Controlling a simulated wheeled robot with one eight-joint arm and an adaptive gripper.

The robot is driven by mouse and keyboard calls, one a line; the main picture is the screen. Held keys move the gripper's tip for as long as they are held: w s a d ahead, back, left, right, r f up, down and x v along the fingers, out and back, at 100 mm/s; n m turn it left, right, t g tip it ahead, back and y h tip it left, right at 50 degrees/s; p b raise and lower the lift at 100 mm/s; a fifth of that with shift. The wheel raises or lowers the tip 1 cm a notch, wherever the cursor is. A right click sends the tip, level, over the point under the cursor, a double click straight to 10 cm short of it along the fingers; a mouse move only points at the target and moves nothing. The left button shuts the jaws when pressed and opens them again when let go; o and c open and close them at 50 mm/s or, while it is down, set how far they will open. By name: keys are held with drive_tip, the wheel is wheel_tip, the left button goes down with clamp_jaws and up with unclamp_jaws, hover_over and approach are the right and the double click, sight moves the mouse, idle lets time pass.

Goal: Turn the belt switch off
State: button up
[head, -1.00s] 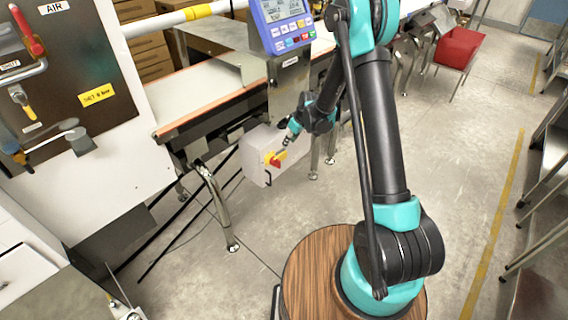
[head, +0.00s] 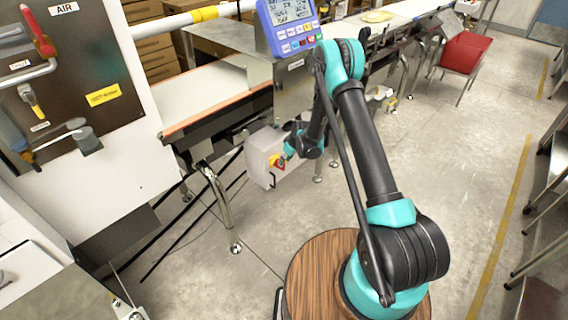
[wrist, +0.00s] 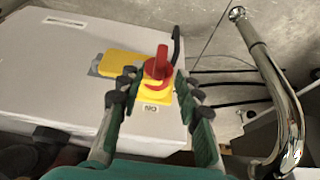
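The belt switch is a red rotary handle (wrist: 158,66) on a yellow plate (wrist: 120,63), on the face of a light grey box; its red and yellow also show in the head view (head: 275,162). In the wrist view the handle stands roughly upright in the picture, and a small label (wrist: 150,108) below it is hard to read. My gripper (wrist: 156,78) is open, with one finger on each side of the handle. I see gaps beside the handle and cannot tell whether either finger touches it. In the head view my gripper (head: 286,154) is right at the switch.
The grey switch box (head: 262,150) hangs under the conveyor belt (head: 205,92). A blue display panel (head: 290,22) stands above. A chrome leg (wrist: 268,75) rises close on the right in the wrist view.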

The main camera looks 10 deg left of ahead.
drive_tip(key=shift+x, duration=1.2)
clamp_jaws()
